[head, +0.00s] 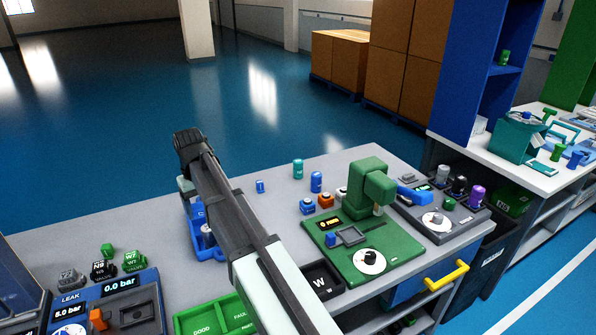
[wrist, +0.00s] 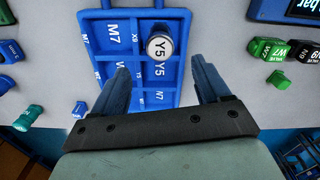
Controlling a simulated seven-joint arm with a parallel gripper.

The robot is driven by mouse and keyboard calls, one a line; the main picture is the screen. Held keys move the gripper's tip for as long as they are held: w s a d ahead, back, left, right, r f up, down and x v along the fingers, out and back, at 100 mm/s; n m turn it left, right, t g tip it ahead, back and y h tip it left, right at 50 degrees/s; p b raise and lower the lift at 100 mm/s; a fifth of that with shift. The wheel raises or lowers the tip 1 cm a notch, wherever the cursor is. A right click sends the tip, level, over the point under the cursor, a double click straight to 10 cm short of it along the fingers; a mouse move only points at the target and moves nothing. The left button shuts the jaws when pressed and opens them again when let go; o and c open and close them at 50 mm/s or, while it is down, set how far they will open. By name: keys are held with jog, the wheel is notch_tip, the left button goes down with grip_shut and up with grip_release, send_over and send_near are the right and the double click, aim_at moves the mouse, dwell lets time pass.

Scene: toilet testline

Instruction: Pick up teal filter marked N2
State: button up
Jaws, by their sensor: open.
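A teal cylinder (head: 298,168) stands upright at the back of the grey bench in the head view. A teal cylinder also shows at the lower left of the wrist view (wrist: 27,118); no marking on it can be read. My gripper (wrist: 160,65) is open above the blue compartment tray (wrist: 103,45), away from the teal cylinder. A canister marked Y5 (wrist: 160,46) sits at the tray, seen between the spread fingers. In the head view my arm hides much of the tray (head: 213,253) and my fingers.
Blue cylinders (head: 316,181) stand near the teal one. Green and black valves (head: 133,261) and a leak tester (head: 110,305) are at left. The back bench strip is partly clear.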

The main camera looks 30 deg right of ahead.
jog(key=w+d+m, duration=0.2)
jog(key=d, duration=1.2)
jog(key=n, duration=0.8)
send_over(299, 168)
jog(key=w+d, duration=0.1)
jog(key=w, duration=0.1)
jog(key=n, duration=1.1)
jog(key=f, duration=0.7)
jog(key=shift+w+d+f, duration=0.1)
jog(key=shift+w+f, duration=0.2)
jog(key=shift+s+a+f, duration=0.1)
jog(key=shift+s+f, duration=0.05)
jog(key=shift+f, duration=1.25)
jog(key=shift+s+a+f, duration=0.1)
jog(key=shift+f, duration=1.25)
